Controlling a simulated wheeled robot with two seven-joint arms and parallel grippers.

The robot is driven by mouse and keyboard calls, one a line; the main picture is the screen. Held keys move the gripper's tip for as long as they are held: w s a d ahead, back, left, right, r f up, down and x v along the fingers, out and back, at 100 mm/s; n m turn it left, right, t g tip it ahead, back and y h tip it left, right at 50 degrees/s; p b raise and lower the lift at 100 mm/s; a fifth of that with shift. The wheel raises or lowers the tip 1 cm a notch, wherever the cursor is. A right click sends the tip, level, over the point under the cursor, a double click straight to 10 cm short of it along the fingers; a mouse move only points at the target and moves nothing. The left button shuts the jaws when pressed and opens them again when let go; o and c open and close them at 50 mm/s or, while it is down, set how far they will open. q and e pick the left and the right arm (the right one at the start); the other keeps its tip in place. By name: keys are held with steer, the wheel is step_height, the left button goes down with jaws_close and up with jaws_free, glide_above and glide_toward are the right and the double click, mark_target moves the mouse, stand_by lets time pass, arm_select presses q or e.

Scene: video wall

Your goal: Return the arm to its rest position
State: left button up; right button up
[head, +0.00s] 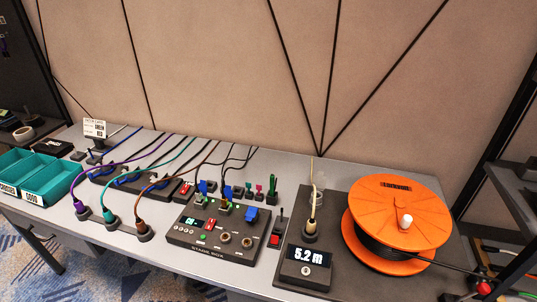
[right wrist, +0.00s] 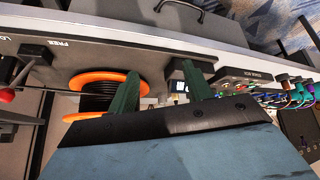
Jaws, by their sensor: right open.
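My right gripper (right wrist: 160,84) shows in the right wrist view, its two green fingers apart with nothing between them. In that view the table with the orange cable reel (right wrist: 76,82) lies beyond the fingers, and the left finger overlaps the reel's edge in the picture. I cannot tell the height above the table. Neither gripper nor arm shows in the head view. There the orange reel (head: 392,210) sits at the right of the grey table (head: 150,268), beside a display reading 5.2 m (head: 306,258).
A black stage box (head: 212,238) with switches and connectors stands mid-table. Purple, green and brown cables end in plugs (head: 110,222) left of it. Teal bins (head: 50,180) are at the far left. A dark rack (head: 512,200) stands at the right. A patterned carpet lies below.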

steer(key=s+g, duration=0.3)
steer(key=s, duration=0.2)
steer(key=s+d+f+g, duration=0.1)
steer(key=s+f, duration=0.1)
steer(key=f, duration=1.2)
steer(key=s+f, duration=0.2)
steer(key=f, duration=1.2)
steer(key=s+d+f+g, duration=0.1)
steer(key=s+d+f, duration=0.1)
steer(key=s+f, duration=1)
steer(key=s, duration=0.2)
steer(key=shift+s+d+f+h+b, duration=0.15)
steer(key=shift+s+d+h+b, duration=0.2)
steer(key=shift+h+b, duration=0.05)
